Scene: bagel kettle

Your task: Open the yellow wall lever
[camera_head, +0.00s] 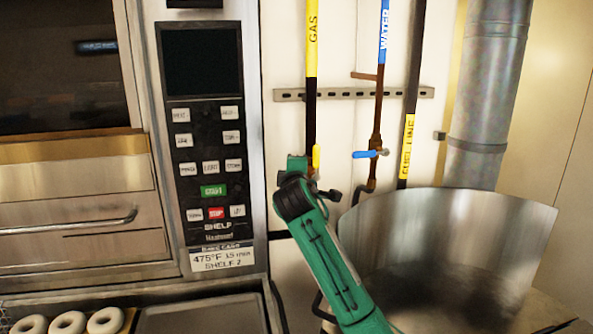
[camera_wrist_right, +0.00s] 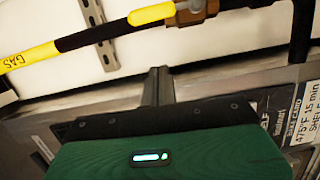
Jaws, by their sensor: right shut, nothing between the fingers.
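The yellow wall lever (camera_head: 316,157) sits on the dark gas pipe (camera_head: 311,110) and points up along it. It also shows at the top of the right wrist view (camera_wrist_right: 152,14), beside a brass valve body (camera_wrist_right: 197,11). My right gripper (camera_head: 298,166) is at the lever's left in the head view, where its fingertips are hard to make out. In the right wrist view its fingers (camera_wrist_right: 158,84) are shut and empty, pointing toward the lever with a gap in the picture. My left gripper is not in view.
A blue-handled water valve (camera_head: 370,154) and the fuel line (camera_head: 408,140) are right of the lever. A large metal kettle (camera_head: 480,235) stands at the right. An oven control panel (camera_head: 205,140) is on the left, with bagels (camera_head: 67,323) below.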

